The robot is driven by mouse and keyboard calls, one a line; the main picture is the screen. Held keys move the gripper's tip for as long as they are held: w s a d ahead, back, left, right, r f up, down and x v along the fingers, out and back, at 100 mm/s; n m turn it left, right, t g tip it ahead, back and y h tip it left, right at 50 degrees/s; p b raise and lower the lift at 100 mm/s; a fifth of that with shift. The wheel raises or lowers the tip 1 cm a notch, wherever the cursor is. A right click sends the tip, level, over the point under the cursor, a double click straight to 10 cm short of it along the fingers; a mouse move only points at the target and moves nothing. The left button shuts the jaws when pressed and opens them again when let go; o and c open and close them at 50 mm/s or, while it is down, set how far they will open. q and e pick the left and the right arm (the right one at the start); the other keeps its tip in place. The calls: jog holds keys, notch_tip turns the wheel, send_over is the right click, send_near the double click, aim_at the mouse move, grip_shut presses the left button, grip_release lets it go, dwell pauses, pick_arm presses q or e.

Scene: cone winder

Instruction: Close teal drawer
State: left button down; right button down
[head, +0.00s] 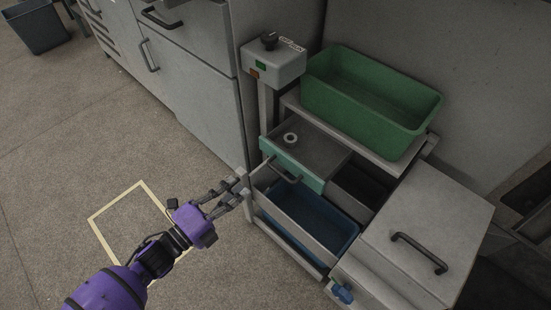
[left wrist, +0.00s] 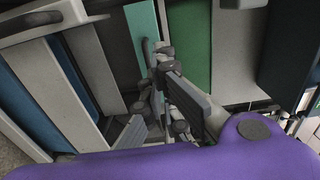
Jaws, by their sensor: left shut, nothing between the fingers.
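The teal drawer (head: 296,169) is in the middle of the head view, below the green bin. I cannot tell exactly how far the drawer stands out. In the left wrist view the teal front (left wrist: 142,25) shows as an upright strip with its handle. My left gripper (head: 242,183) is shut and empty, left of the teal front and apart from it in the head view. It also shows in the left wrist view (left wrist: 160,62). My right gripper is out of view.
A green bin (head: 335,97) stands on a shelf above. A blue bin (head: 312,219) sits in an open compartment below. A switch box (head: 274,66) on a post stands behind. Grey cabinets (head: 189,90) line the back left.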

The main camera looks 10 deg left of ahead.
pick_arm(q)
jog(key=b, duration=0.3)
send_near(272, 159)
jog(key=w+d, duration=0.2)
jog(key=w+d+r, duration=0.1)
jog(key=w+d, duration=0.1)
jog(key=w+d+r, duration=0.1)
jog(key=w+d, duration=0.1)
jog(key=shift+w+r, duration=0.1)
jog(key=shift+r, duration=0.1)
